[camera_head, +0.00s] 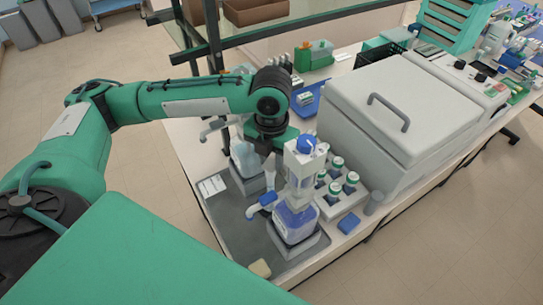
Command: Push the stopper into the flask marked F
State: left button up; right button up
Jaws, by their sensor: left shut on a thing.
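My left gripper (272,158) points down over the grey tray (233,222), between a clear flask-like vessel (245,158) and a bottle with blue liquid (295,222). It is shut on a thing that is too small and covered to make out. The bottle has a white upper part with a blue knob (306,144). A small blue-and-white piece (262,204) shows just left of the bottle. I cannot read a mark F on any vessel, and I cannot pick out the stopper for certain. My right gripper is not in view.
A rack of green-capped vials (340,186) stands right of the bottle, with a blue block (349,222) in front. A large grey lidded machine (405,110) fills the bench's right. A beige block (260,268) lies at the tray's front. The tray's left front is bare.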

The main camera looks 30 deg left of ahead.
pick_arm(q)
jog(key=shift+f+p, duration=0.25)
jog(key=shift+p, duration=0.1)
dwell(0.3)
jog(key=o, duration=1.5)
jog(key=shift+r, duration=0.1)
jog(key=shift+r+p, duration=0.85)
jog(key=shift+p, duration=0.25)
jog(key=shift+r+p, duration=2.1)
jog(key=shift+p, duration=0.45)
